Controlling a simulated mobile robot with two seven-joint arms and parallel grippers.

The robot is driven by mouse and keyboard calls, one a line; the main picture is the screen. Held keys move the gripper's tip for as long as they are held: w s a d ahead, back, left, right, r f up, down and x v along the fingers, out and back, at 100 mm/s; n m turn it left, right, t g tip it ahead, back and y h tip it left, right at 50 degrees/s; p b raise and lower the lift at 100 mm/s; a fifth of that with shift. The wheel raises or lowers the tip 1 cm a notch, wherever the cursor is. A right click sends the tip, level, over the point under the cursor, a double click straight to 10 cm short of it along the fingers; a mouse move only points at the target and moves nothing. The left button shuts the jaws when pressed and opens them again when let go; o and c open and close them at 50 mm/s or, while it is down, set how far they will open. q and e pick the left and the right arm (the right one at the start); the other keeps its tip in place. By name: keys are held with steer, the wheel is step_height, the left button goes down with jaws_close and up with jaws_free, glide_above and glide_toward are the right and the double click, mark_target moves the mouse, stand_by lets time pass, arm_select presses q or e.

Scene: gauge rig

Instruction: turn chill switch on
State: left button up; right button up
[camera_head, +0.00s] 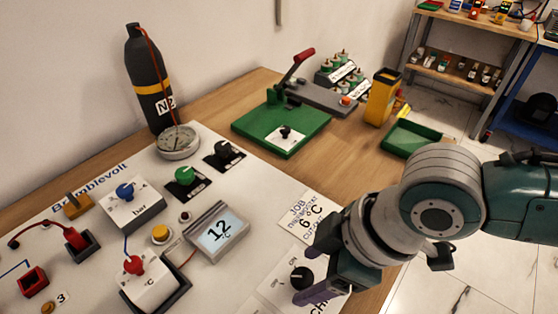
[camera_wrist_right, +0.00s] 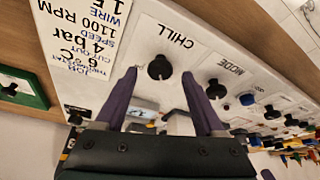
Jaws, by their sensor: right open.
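The chill switch is a black rotary knob (camera_head: 301,278) on a white plate at the lower middle of the head view, with small on and off words by it. In the right wrist view the knob (camera_wrist_right: 159,67) sits below the CHILL label, between my fingertips in the picture. My right gripper (camera_head: 322,265) is open and empty, its purple fingers close to the knob. I cannot tell whether they are around it or still above it. The knob's pointer direction is too small to tell. My left gripper is not in view.
A MODE knob (camera_wrist_right: 216,89) stands beside the chill switch. A display reading 12 °C (camera_head: 220,234) and a job card (camera_head: 308,215) lie near it on the white panel. A green press base (camera_head: 282,130) and green tray (camera_head: 408,137) are farther back.

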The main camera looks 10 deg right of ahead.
steer(key=shift+w+a+f, duration=0.1)
steer(key=shift+a+f, duration=0.15)
steer(key=shift+f, duration=0.3)
jaws_close()
